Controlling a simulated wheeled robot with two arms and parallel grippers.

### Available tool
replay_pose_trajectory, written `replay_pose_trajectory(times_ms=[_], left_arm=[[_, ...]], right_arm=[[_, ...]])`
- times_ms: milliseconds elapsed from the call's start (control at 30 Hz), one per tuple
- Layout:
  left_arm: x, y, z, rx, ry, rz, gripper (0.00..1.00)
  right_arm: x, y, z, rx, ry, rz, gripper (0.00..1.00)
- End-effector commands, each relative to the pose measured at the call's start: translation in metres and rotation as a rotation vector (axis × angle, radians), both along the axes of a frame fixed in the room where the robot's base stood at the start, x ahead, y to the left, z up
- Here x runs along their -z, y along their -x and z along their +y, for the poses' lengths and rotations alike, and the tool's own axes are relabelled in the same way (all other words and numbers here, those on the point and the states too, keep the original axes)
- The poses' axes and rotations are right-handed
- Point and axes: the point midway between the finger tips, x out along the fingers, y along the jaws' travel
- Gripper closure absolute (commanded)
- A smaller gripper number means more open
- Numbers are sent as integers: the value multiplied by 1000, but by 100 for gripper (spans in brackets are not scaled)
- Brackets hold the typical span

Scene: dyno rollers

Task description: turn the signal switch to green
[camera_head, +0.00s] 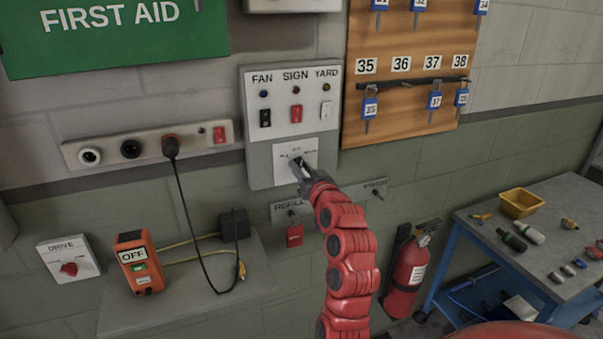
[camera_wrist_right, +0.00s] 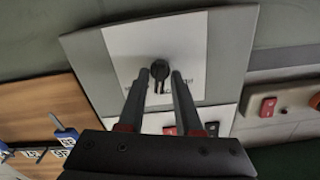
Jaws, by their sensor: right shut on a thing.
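The signal switch is a small black knob on a white plate at the bottom of the grey wall panel (camera_head: 258,168). In the right wrist view the black knob (camera_wrist_right: 160,72) shows between my fingers, on the white plate (camera_wrist_right: 190,45). My right gripper (camera_head: 297,163) is at this plate, its fingers shut on the knob. The lettering on the plate is too small to read, so I cannot tell which colour the switch points to. In the right wrist view the right gripper (camera_wrist_right: 160,85) has one finger on each side of the knob. My left gripper is in no view.
FAN, SIGN and YARD switches (camera_head: 296,114) sit just above the plate. A key board (camera_head: 400,125) hangs to the right. A power strip (camera_head: 110,148) is on the left, above a shelf with an orange OFF box (camera_head: 140,262). A fire extinguisher (camera_head: 407,272) stands right of my arm.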

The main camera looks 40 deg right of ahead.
Motion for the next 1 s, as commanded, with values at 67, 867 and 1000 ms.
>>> replay_pose_trajectory(times_ms=[67,867,1000], left_arm=[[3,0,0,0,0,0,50],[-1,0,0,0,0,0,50],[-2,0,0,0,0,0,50]], right_arm=[[2,0,0,-2,-74,-14,100],[2,0,-1,-1,-601,-140,100],[2,0,-1,0,-625,-147,100]])
